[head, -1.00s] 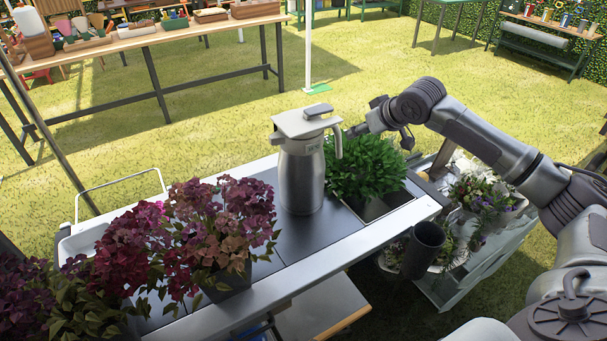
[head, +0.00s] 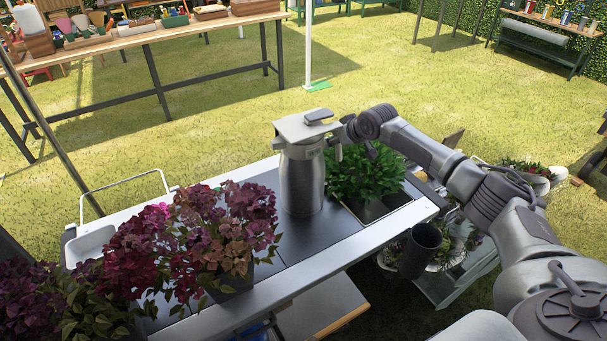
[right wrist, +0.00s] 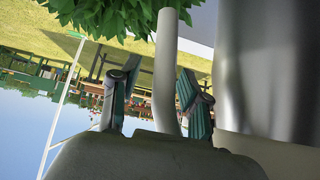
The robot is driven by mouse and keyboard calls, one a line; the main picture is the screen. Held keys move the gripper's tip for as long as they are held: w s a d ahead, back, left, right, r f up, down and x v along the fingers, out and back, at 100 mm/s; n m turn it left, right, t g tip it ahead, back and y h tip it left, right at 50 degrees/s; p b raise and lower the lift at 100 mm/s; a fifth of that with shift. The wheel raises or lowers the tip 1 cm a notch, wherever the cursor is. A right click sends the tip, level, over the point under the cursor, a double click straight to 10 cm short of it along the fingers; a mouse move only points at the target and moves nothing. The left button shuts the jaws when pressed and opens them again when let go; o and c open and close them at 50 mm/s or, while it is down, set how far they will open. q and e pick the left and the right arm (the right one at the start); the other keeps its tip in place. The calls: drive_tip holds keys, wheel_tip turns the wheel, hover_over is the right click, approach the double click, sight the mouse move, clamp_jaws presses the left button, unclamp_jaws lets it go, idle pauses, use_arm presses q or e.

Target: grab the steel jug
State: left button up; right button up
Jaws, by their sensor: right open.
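The steel jug (head: 301,182) stands upright on the dark top of the cart (head: 268,232), with a light lid and a handle on its right side. In the right wrist view its steel body (right wrist: 270,70) fills the right side. The handle (right wrist: 166,75) runs between the two fingers of my right gripper (right wrist: 160,92). The fingers are apart on either side of the handle, and I see a gap on both sides. In the head view my right gripper (head: 342,134) is at the jug's handle, its fingertips largely hidden. My left gripper is not in view.
A green leafy plant (head: 365,172) stands in a box right of the jug, under my right arm. Purple flowers (head: 225,230) stand left of the jug. A dark cylindrical pot (head: 420,248) is off the cart's right end. A long table (head: 150,38) stands behind on grass.

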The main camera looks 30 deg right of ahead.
drive_tip(key=shift+w+f, duration=0.3)
drive_tip(key=shift+f, duration=0.05)
clamp_jaws()
